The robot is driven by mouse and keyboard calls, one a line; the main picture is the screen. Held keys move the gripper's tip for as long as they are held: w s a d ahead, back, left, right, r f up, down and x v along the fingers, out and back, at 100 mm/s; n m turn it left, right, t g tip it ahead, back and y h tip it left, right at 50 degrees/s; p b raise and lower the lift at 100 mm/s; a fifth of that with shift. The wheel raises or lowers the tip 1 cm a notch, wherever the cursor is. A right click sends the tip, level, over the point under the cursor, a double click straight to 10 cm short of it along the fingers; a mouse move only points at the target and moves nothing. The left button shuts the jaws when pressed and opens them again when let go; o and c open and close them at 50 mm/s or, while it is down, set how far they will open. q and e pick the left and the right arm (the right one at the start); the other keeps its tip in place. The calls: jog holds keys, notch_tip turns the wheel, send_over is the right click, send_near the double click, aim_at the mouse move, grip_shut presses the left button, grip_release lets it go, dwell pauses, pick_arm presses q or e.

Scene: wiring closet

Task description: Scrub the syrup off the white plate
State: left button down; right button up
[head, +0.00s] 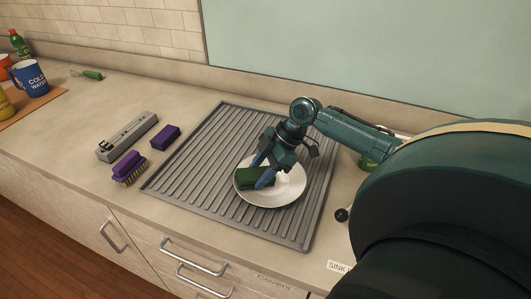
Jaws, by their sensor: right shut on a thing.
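The white plate (288,194) lies on the ribbed grey drainboard (205,190), towards its right side. My right gripper (261,172) reaches down over the plate from the right. It is shut on a dark green sponge (250,179), held at the plate's left part. I cannot tell whether the sponge presses on the plate. No syrup can be made out; the gripper and sponge hide part of the plate. My left gripper is not in view.
Left of the drainboard are a purple brush (130,167), a purple block (165,137) and a grey power strip (128,137). A blue mug (32,77) stands far left on a brown mat (45,99). A green object (368,161) sits partly behind my right arm.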

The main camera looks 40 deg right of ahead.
jog(key=shift+f, duration=0.1)
dwell(0.3)
jog(key=shift+s+d, duration=0.3)
jog(key=shift+d, duration=0.35)
jog(key=shift+s+d, duration=0.25)
jog(key=shift+d, duration=0.35)
jog(key=shift+r, duration=4.15)
jog(key=shift+a+f, duration=0.1)
